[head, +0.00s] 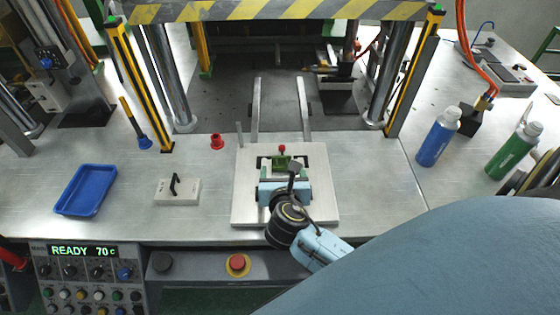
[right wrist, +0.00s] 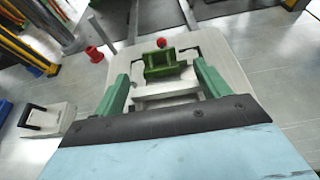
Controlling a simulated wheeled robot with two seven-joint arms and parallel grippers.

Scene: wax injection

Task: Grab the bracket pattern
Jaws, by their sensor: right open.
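The bracket pattern is a small green part (head: 281,162) on the pale square plate (head: 318,210) in front of the press. It also shows in the right wrist view (right wrist: 165,65), upright on the plate. My right gripper (head: 284,178) is over the plate. In the right wrist view its two green fingers (right wrist: 162,84) are spread apart, one on each side of the bracket pattern and a little short of it. Nothing is seen between the fingertips but the plate and the green part beyond. My left gripper is not in view.
A red knob (head: 282,148) stands just behind the pattern. A blue tray (head: 87,190) and a block with a black handle (head: 177,191) lie to the left. A blue bottle (head: 438,137) and a green bottle (head: 513,152) stand at right. Two rails (head: 256,110) run back into the press.

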